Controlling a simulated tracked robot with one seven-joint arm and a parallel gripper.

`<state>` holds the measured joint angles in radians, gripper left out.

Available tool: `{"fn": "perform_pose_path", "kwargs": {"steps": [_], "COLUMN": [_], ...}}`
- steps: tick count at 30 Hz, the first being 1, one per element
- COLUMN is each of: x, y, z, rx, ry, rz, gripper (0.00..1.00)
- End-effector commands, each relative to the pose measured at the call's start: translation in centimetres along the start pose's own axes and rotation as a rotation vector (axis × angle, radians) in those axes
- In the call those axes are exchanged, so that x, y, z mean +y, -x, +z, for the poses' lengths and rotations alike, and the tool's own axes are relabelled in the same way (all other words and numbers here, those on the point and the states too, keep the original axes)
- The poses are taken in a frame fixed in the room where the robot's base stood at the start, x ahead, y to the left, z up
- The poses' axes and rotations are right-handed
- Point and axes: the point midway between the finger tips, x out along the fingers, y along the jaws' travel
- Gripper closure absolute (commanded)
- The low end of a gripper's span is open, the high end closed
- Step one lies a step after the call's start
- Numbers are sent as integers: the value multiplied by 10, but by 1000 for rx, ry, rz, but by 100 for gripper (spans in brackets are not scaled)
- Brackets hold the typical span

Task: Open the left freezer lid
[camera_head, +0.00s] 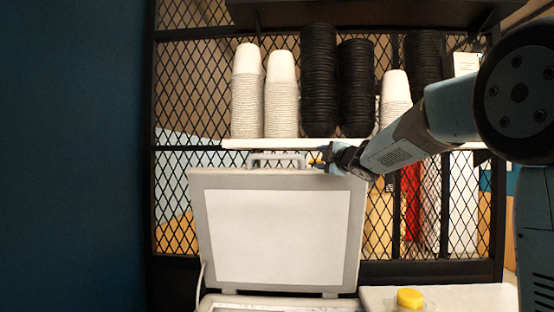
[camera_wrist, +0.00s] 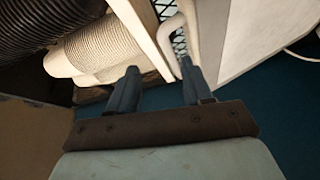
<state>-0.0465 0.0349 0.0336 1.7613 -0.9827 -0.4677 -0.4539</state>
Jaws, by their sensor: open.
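The left freezer lid (camera_head: 278,238) stands raised, near upright, with its pale inner face towards the head camera. Its handle (camera_head: 276,158) sticks up from the top edge. My gripper (camera_head: 318,161) is at the lid's top right, beside the handle's right end. In the wrist view my gripper (camera_wrist: 160,80) has its two fingers apart, with the curved white handle (camera_wrist: 167,38) just ahead, close to the right finger. I cannot tell whether they touch. The lid (camera_wrist: 245,35) also shows at the upper right there. The freezer's inside is mostly below the head view.
A shelf (camera_head: 232,144) behind the lid bears white cup stacks (camera_head: 250,95) and black cup stacks (camera_head: 318,85). A black mesh screen (camera_head: 175,190) stands behind. A yellow object (camera_head: 410,298) sits on the white surface (camera_head: 465,298) at lower right.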

Motion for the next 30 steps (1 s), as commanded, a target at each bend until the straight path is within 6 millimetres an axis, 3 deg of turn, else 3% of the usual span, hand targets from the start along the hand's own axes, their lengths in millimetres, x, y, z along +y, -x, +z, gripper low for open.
{"fn": "perform_pose_path", "kwargs": {"steps": [1,3,9,17,30], "x": [-4,-8,-17,-20,-21], "y": [-17,-33,-56,-77,-150], "z": [-6,-15,-32,-41,-62], "rx": [61,138,272,297,295], "ry": [49,112,213,231,230], "rz": [3,11,23,25,25], "gripper": [50,50,50,50,50]}}
